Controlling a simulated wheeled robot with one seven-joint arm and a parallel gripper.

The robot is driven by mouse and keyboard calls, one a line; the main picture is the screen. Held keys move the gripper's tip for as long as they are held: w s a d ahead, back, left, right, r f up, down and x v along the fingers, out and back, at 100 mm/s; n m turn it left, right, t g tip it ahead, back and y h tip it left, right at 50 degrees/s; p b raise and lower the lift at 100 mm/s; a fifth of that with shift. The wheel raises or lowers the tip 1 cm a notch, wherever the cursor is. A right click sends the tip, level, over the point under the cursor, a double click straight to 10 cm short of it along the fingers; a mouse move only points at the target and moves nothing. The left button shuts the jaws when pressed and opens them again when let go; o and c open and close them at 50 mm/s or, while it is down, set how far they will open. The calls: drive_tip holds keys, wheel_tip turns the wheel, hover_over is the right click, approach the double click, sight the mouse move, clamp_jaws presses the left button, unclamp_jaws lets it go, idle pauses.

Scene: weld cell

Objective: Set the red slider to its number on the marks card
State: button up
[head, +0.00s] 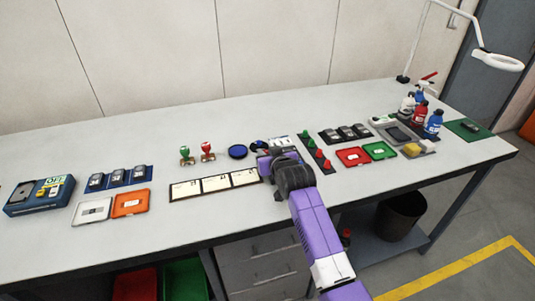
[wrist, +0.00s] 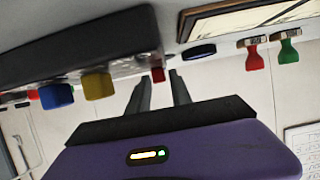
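In the wrist view, which is upside down, a dark box (wrist: 80,40) fills the upper left, with coloured knobs along its face. The red slider knob (wrist: 158,74) is at its right end, near a yellow knob (wrist: 97,84) and a blue knob (wrist: 56,95). My gripper (wrist: 161,79) is open, its two fingertips close to the red knob, one on either side in the picture; I cannot tell whether they touch it. In the head view my purple gripper (head: 264,165) hides most of the box. A small white card (head: 280,142) shows just behind; I cannot read it.
A blue disc (head: 237,151), a green stamp (head: 186,154) and a red stamp (head: 208,151) stand left of my gripper. A three-panel board (head: 215,184) lies in front of them. A dark strip with green and red knobs (head: 330,176) lies close on the right.

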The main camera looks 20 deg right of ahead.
drive_tip(key=v, duration=0.7)
drive_tip(key=shift+s+r, duration=0.1)
drive_tip(key=shift+s, duration=0.35)
drive_tip(key=shift+r, duration=0.1)
